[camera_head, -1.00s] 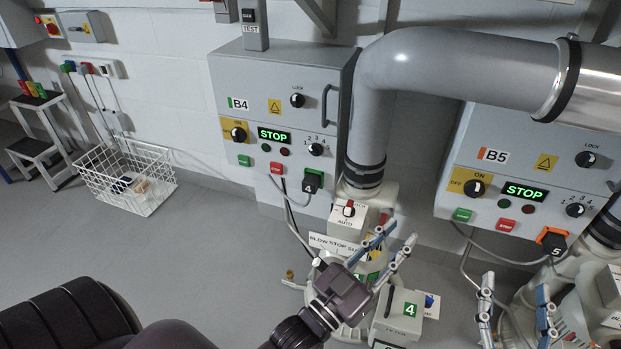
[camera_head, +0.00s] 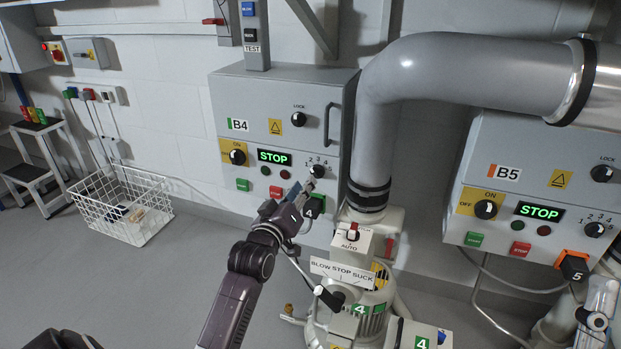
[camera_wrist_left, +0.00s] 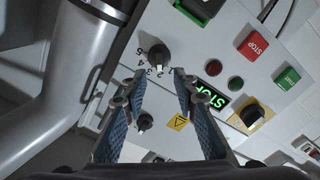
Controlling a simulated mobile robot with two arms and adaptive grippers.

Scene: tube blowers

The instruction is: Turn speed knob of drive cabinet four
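Drive cabinet B4 (camera_head: 240,95) is a grey box on the wall in the head view. Its black speed knob (camera_head: 317,172), with numbers around it, is at the lower right of the panel. The same knob (camera_wrist_left: 158,55) shows in the left wrist view, just beyond and between my fingertips. My left gripper (camera_head: 305,187) is at the panel just below the knob in the head view. In the wrist view its blue-padded fingers are open, with no visible contact on the knob. The cabinet's display (camera_head: 275,157) reads STOP. My right gripper (camera_head: 597,315) is at the right edge, its opening unclear.
A black plug (camera_head: 314,206) sits below the knob. A thick grey pipe (camera_head: 400,95) and the blower (camera_head: 350,296) stand close on the right. Cabinet B5 (camera_head: 490,135) is further right. A white wire basket (camera_head: 145,225) is on the floor at left.

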